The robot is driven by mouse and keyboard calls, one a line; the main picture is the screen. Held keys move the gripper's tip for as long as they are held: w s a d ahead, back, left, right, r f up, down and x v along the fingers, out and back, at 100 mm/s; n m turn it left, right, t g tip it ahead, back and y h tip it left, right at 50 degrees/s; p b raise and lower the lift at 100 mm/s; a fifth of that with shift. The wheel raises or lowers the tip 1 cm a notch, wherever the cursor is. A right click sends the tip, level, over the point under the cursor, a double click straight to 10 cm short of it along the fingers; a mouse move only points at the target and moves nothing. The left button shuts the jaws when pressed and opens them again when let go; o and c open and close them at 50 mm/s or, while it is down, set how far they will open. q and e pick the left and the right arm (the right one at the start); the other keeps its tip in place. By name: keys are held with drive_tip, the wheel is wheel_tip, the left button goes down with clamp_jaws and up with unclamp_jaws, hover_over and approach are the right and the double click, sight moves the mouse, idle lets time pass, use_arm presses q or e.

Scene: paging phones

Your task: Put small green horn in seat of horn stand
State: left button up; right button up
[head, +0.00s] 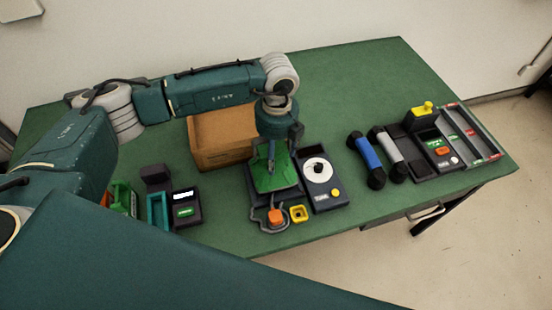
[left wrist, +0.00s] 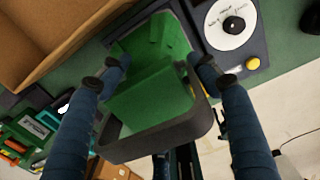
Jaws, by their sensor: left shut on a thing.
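The green horn (head: 276,181) hangs below my left gripper (head: 274,150) at the middle of the table. In the left wrist view the horn (left wrist: 150,92) is a green hollow body with a dark rim, and my left gripper (left wrist: 162,78) is shut on it, one finger on each side. A dark base (head: 262,214), perhaps the horn stand, lies under and in front of the horn; its seat is hidden. I cannot tell whether the horn touches it. My right gripper is not in view.
A dark dial unit (head: 335,200) stands close on the right. An orange plug with a cable (head: 275,216) and a yellow square piece (head: 298,213) lie in front. A wooden box (head: 212,140) is behind left. Blue (head: 364,155) and grey (head: 386,150) handsets lie right.

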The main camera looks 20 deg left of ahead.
sight(276, 162)
use_arm(q)
drive_tip(key=shift+f, duration=0.4)
wheel_tip(276, 162, down, 2)
drive_tip(key=shift+f+p, duration=0.25)
drive_tip(key=shift+p, duration=0.3)
drive_tip(key=shift+f, duration=0.5)
drive_tip(key=o, duration=1.5)
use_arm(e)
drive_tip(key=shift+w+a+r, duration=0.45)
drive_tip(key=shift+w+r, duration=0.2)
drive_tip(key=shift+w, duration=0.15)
use_arm(q)
drive_tip(key=shift+r, duration=0.25)
wheel_tip(276, 162, up, 10)
drive_tip(key=b, duration=0.4)
drive_tip(key=shift+r, duration=0.25)
drive_tip(key=shift+r+b, duration=0.3)
drive_tip(key=shift+r, duration=0.2)
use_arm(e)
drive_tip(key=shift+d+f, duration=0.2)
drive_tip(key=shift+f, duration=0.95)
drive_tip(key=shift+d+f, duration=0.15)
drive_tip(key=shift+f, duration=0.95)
